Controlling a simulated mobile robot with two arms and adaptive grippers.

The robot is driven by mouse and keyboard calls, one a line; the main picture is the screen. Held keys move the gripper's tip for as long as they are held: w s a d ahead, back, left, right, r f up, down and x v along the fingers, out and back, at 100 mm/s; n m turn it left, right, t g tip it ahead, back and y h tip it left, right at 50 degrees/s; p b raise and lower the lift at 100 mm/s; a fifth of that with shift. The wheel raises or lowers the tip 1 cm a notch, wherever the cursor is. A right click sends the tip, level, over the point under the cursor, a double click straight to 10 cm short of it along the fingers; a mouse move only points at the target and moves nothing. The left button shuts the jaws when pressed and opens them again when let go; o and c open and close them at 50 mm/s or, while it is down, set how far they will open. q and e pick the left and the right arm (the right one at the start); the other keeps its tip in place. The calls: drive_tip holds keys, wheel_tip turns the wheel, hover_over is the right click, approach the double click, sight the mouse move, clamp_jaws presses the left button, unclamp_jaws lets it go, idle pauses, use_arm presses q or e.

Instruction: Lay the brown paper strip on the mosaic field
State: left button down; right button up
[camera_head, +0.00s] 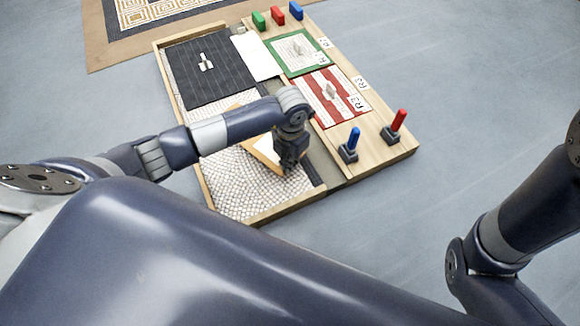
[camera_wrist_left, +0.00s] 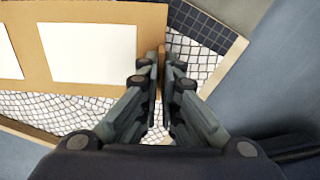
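The brown paper strip (camera_head: 262,159) lies aslant over the mosaic field (camera_head: 232,187), partly hidden by my left arm in the head view. In the left wrist view the strip (camera_wrist_left: 151,25) fills the upper left and carries white rectangles. White mosaic stones of the field (camera_wrist_left: 85,106) show below it and to its right. My left gripper (camera_head: 290,165) is over the field. In the left wrist view its fingers (camera_wrist_left: 164,62) are close together with a thin brown upright piece at the strip's right end between them. Whether the strip touches the stones is unclear. My right gripper is out of view.
A dark panel (camera_head: 208,70) and a white sheet (camera_head: 257,54) lie at the board's far end. Green (camera_head: 300,52) and red (camera_head: 328,97) panels lie on the wooden side. Blue (camera_head: 350,148) and red (camera_head: 396,128) upright handles stand near the front right edge.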

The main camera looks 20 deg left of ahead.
use_arm(q)
drive_tip(key=shift+f+b, duration=0.4)
drive_tip(key=shift+f, duration=0.15)
wheel_tip(320, 180, down, 2)
drive_tip(key=shift+f+b, duration=0.1)
drive_tip(key=shift+b, duration=0.85)
drive_tip(key=shift+f, duration=0.15)
drive_tip(key=c, duration=2.3)
unclamp_jaws()
drive_tip(key=shift+f, duration=0.1)
drive_tip(key=o, duration=0.5)
